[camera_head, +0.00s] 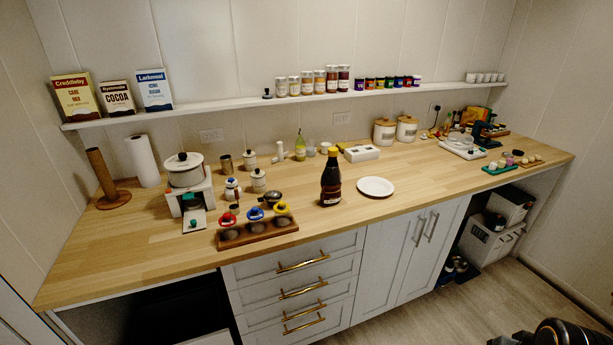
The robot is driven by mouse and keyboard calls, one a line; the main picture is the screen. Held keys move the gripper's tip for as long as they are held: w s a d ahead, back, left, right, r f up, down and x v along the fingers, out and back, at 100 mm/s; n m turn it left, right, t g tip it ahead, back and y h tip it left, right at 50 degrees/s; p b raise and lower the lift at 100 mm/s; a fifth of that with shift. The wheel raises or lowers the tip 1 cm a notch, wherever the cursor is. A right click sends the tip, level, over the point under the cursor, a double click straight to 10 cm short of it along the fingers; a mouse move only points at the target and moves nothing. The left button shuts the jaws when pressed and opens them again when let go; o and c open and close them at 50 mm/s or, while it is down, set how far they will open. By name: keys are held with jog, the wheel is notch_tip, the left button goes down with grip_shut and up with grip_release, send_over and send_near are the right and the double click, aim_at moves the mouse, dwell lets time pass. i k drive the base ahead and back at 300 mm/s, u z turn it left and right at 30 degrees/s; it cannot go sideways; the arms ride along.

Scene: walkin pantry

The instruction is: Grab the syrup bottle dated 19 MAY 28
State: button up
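A dark brown syrup bottle (331,184) with a yellow cap stands upright on the wooden counter, near its front edge and right of the middle. It has a small light label low on its front. Any date on it is too small to read. No other bottle of the same kind is clear in this view. My gripper's fingers do not show. Only dark rounded parts, which look like my arm, show at the bottom right corner, well away from the bottle.
A white plate (375,187) lies just right of the bottle. A wooden rack (257,232) with several round items stands to its left, and a white box (361,153) behind it. Drawers and cupboard doors with handles front the counter (120,248). Open floor lies at the lower right.

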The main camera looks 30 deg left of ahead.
aim_at(331, 178)
jog(key=u, duration=0.8)
jog(key=i, duration=0.8)
jog(key=u, duration=0.95)
